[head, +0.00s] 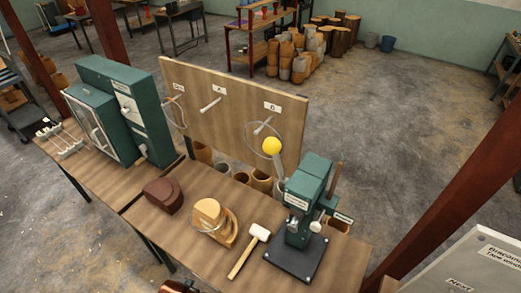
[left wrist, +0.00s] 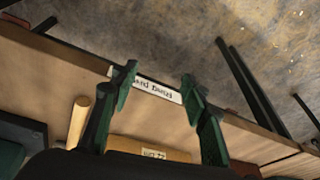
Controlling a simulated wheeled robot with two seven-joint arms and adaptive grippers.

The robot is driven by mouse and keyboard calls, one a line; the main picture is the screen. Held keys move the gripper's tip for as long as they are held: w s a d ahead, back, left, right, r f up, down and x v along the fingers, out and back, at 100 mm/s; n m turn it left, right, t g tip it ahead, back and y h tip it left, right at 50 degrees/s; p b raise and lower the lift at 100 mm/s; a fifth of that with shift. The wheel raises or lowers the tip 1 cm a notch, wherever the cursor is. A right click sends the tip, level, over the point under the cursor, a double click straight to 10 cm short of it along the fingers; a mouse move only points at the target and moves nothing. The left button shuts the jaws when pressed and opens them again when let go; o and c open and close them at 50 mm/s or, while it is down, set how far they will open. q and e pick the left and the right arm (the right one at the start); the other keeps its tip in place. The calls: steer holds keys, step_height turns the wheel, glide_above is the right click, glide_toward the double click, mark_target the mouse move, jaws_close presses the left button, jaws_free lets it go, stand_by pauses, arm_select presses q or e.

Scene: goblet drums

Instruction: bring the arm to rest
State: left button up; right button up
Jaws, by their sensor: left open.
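My left gripper (left wrist: 159,77) shows in the left wrist view with its two green fingers spread apart and nothing between them. Behind the fingers is the wooden table edge (left wrist: 55,48) with a white label (left wrist: 158,89), partly covered by a finger. A tan piece with a small label (left wrist: 152,154) shows low between the fingers. My right gripper is in neither view.
In the head view the workbench (head: 190,245) holds a white-headed mallet (head: 259,233), a green press (head: 306,205), a wooden drum piece (head: 211,212), a brown block (head: 163,195) and a green cabinet (head: 105,115). A wooden hook board (head: 225,100) stands behind. Open floor (head: 385,130) lies beyond.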

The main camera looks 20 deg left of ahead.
arm_select(q)
steer(key=s+d+f+g+b, duration=0.1)
steer(key=s+f+b, duration=0.15)
steer(key=f, duration=1.25)
steer(key=s+f+b, duration=0.2)
steer(key=s+f, duration=0.1)
steer(key=f, duration=1.2)
steer(key=s+f+m+g+b, duration=0.1)
steer(key=s+f+b, duration=0.3)
steer(key=s+f, duration=1.3)
steer(key=shift+s+f+h+b, duration=0.3)
steer(key=shift+f, duration=0.55)
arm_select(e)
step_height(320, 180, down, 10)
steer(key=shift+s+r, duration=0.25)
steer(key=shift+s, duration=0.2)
